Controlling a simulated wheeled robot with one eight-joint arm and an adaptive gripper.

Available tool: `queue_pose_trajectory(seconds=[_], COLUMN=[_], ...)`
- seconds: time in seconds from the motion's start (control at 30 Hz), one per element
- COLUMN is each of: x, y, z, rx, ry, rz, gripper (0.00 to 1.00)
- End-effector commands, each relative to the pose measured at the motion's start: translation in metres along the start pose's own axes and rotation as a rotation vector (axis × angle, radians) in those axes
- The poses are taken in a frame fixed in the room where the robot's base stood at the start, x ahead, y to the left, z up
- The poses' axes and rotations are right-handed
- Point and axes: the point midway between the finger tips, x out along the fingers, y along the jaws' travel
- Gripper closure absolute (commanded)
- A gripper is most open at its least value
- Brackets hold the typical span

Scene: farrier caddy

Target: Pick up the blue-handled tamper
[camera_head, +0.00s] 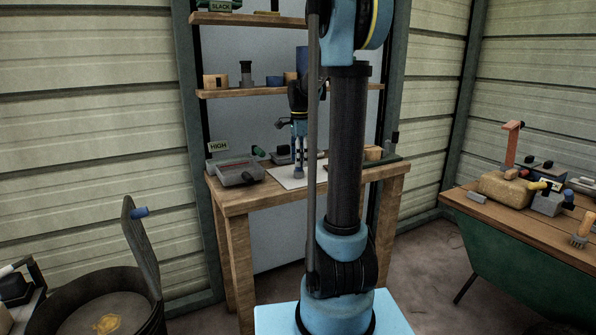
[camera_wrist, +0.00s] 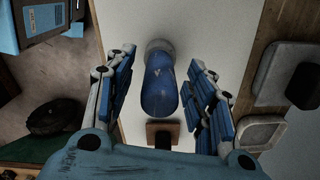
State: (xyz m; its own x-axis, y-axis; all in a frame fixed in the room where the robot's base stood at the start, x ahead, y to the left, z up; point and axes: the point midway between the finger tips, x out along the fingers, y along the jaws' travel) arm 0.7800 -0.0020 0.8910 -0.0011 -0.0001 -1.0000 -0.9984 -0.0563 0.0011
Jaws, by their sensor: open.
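The blue-handled tamper (camera_wrist: 160,85) is in the middle of the wrist view, its rounded blue handle towards the camera and a pale grey end beyond it. It stands over a white sheet (camera_wrist: 217,45) on the wooden bench. My gripper (camera_wrist: 165,92) is open, with one finger on each side of the handle and visible gaps between. In the head view my gripper (camera_head: 299,138) points down over the bench, and a greyish part, probably the tamper's lower end (camera_head: 298,170), shows below it. The fingertips' exact height on the handle is hard to tell.
A brown block with a dark top (camera_wrist: 163,133) is close below the tamper in the wrist view. Grey objects (camera_wrist: 260,132) lie to the right. A grey box (camera_head: 240,172) sits on the bench's left, and a shelf (camera_head: 240,92) is behind. My arm hides part of the bench.

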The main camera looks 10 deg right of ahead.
Motion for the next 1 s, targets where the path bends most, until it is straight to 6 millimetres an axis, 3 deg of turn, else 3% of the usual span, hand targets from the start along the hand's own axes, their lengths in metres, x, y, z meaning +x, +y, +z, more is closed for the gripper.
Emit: queue_pose_trajectory(seconds=[0.13,0.3,0.37,0.73,1.0], x=[0.0,0.0,0.0,-0.004,-0.042], y=[0.0,0.0,0.0,0.0,0.0], z=[0.0,0.0,0.0,0.0,0.0], rx=[0.0,0.0,0.0,0.0,0.0], ry=[0.0,0.0,0.0,0.0,0.0], rz=[0.0,0.0,0.0,0.0,0.0], gripper=[0.51,0.89,1.0,1.0,1.0])
